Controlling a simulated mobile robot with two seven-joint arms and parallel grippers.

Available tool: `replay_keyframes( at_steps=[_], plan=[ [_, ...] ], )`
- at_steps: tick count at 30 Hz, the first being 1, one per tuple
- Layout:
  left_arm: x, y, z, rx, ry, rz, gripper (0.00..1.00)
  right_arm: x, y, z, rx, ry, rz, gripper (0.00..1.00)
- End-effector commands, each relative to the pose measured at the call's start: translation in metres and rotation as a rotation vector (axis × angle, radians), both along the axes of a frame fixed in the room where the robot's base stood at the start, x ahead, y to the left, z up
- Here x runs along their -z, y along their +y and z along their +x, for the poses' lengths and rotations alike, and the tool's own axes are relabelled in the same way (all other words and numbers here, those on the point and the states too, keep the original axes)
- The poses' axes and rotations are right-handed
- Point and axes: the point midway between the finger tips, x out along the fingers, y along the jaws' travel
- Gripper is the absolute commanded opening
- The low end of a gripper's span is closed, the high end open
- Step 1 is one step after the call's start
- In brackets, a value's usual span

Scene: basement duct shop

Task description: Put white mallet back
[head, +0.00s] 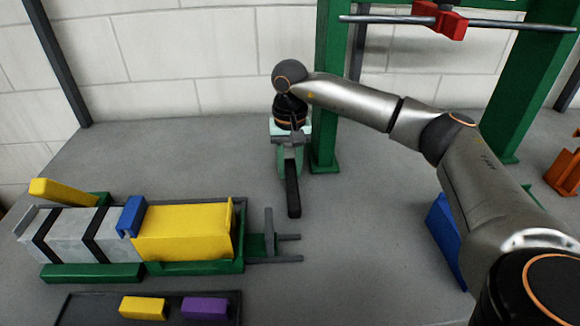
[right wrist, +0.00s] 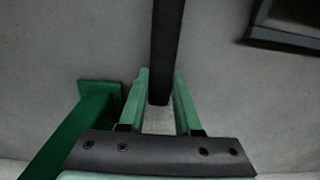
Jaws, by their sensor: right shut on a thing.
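My right gripper (head: 290,168) points down over the grey floor or bench surface, left of the near green post. Its two green fingers also show in the right wrist view (right wrist: 160,80). It is shut on a long dark bar (head: 293,197), which looks like a mallet handle and runs out between the fingers (right wrist: 167,40). A pale patch shows between the fingers in the wrist view, but I cannot tell whether it is the white mallet's head. The head is not clearly seen in the head view. My left gripper is not in view.
A green frame (head: 330,100) carries a grey rail (head: 385,20) with a red clamp (head: 440,20). At left, a yellow block (head: 185,232) and grey strapped pieces lie in a green holder (head: 92,273). A dark tray (head: 70,310) is in front. A blue thing (head: 443,238) stands near my arm.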

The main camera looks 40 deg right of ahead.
Motion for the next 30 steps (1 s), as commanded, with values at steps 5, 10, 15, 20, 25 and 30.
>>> replay_keyframes(
  at_steps=[5, 10, 15, 20, 25, 30],
  plan=[
    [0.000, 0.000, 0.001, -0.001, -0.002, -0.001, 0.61, 0.003, 0.000, 0.000, 0.000, 0.000, 0.000, 0.37],
    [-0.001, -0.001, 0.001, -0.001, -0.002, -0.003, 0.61, 0.003, 0.000, 0.000, 0.001, 0.000, 0.000, 0.56],
    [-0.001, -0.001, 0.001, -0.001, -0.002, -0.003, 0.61, 0.003, 0.000, 0.000, 0.001, 0.000, 0.000, 0.62],
    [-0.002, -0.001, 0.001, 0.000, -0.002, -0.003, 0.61, 0.000, 0.000, 0.000, 0.001, 0.000, 0.000, 0.62],
    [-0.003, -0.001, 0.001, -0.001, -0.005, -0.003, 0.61, -0.018, 0.000, 0.001, 0.001, -0.004, 0.000, 0.62],
    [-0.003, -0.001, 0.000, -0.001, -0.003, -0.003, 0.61, -0.055, 0.000, 0.001, 0.000, -0.006, 0.002, 0.62]
  ],
)
